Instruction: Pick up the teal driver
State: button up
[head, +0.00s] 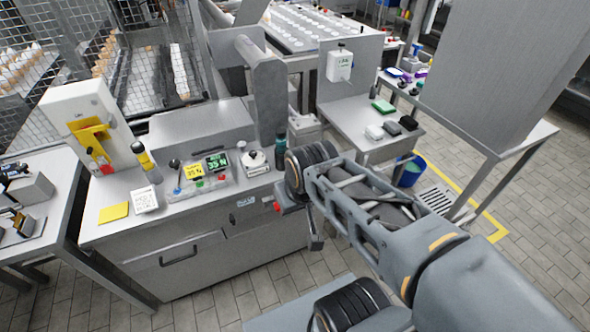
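I cannot single out the teal driver with certainty. A dark teal upright cylinder (280,152) stands at the right end of the steel counter, just behind my wrist, its lower part partly covered. A small blue-teal piece (177,189) with a dark round top stands at the left of the control panel. My arm reaches in from the lower right. My gripper (316,238) hangs at its end in front of the counter's right end, mostly hidden by the wrist. Its fingers are too small and dark to read, and no held object shows.
The steel counter (240,199) carries a yellow pad (113,212), a white labelled block (145,199), lit displays (217,162) and a white scale-like device (254,161). A grey post (268,95) rises behind. A side table (352,112) with small blocks and a blue bin (411,171) are right.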

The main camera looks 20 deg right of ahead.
aim_at(280, 132)
jog(key=u, duration=0.15)
jog(key=k, duration=0.35)
jog(key=z, duration=0.8)
jog(key=i, duration=0.95)
jog(key=u, duration=0.75)
jog(key=k, duration=0.45)
jog(key=z, duration=1.1)
jog(key=i, duration=0.5)
jog(key=u, duration=1)
